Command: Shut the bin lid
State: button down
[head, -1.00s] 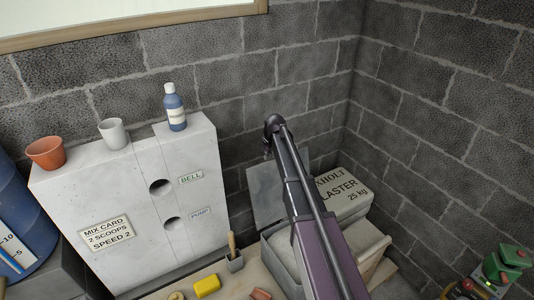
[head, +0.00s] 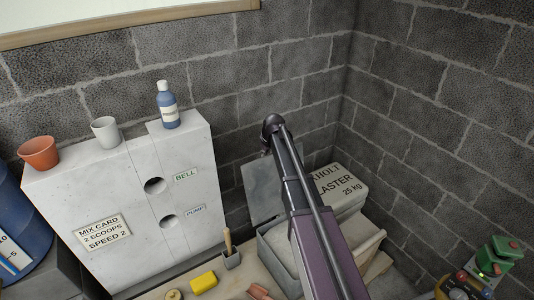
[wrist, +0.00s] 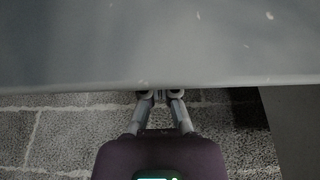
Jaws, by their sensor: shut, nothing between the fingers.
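The grey bin (head: 268,250) stands on the bench at the foot of the wall, partly behind my arm. Its flat grey lid (head: 259,183) stands raised at the back of the bin, so the bin is open. In the wrist view a broad grey panel that looks like the lid (wrist: 150,45) fills the upper part. My gripper (wrist: 160,95) is shut and empty, with its fingertips at the panel's lower edge. I cannot tell whether they touch it. My arm hides the gripper in the head view.
A plaster sack (head: 345,190) lies right of the lid, against the wall. A pale cabinet (head: 75,200) stands left, with a blue bottle (head: 168,108), a white cup (head: 105,131) and a terracotta pot (head: 38,152) on top. A yellow sponge (head: 203,282) lies in front.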

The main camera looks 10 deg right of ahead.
jog(key=shift+s+d+r, duration=0.1)
jog(key=shift+s, duration=0.2)
